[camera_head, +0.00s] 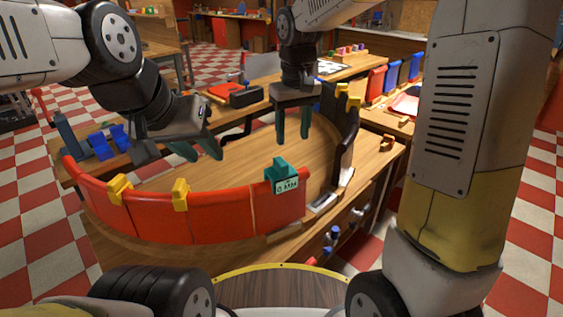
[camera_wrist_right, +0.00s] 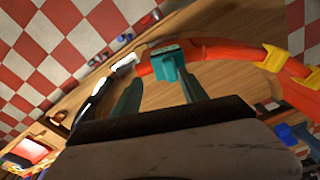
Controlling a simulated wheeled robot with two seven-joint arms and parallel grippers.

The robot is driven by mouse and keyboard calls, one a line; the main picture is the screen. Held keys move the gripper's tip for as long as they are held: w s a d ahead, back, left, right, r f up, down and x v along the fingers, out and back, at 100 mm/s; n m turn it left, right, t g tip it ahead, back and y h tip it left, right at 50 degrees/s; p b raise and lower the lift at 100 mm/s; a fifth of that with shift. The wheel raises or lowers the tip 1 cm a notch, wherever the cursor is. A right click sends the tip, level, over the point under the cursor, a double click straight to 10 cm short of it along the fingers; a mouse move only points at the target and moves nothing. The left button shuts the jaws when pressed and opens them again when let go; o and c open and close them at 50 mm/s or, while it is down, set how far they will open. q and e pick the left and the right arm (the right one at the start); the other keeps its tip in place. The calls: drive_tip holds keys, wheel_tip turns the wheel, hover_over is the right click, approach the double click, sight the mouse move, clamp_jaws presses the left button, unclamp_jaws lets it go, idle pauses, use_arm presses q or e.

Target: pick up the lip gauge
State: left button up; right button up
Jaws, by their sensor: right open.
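The lip gauge, as I take it, is a teal block (camera_head: 282,172) with a small white display, sitting on the top edge of the red curved wall (camera_head: 221,217) near its right end. It also shows in the right wrist view (camera_wrist_right: 166,66), ahead of the fingers. My right gripper (camera_head: 292,126) is open and empty, pointing down above and beyond the gauge in the head view, apart from it. My left gripper (camera_head: 197,151) hangs over the inside of the ring at the left, with its fingers apart and nothing seen between them.
Yellow clips (camera_head: 181,192) sit on the red wall to the left, and more (camera_head: 347,96) at the back right. A black wall section (camera_head: 345,146) stands right of the gauge. The wooden floor inside the ring (camera_head: 240,165) is clear. Blue blocks (camera_head: 100,144) lie at left.

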sight(281, 161)
drive_tip(key=shift+n+g, duration=0.3)
drive_tip(key=shift+g, duration=0.1)
drive_tip(key=w+a+f, duration=0.2)
drive_tip(key=shift+a+f, duration=0.2)
drive_tip(key=shift+f, duration=0.2)
drive_tip(key=f, duration=0.7)
drive_tip(key=shift+s+a+f, duration=0.1)
drive_tip(key=shift+a+f, duration=0.1)
drive_tip(key=shift+f, duration=0.2)
clamp_jaws()
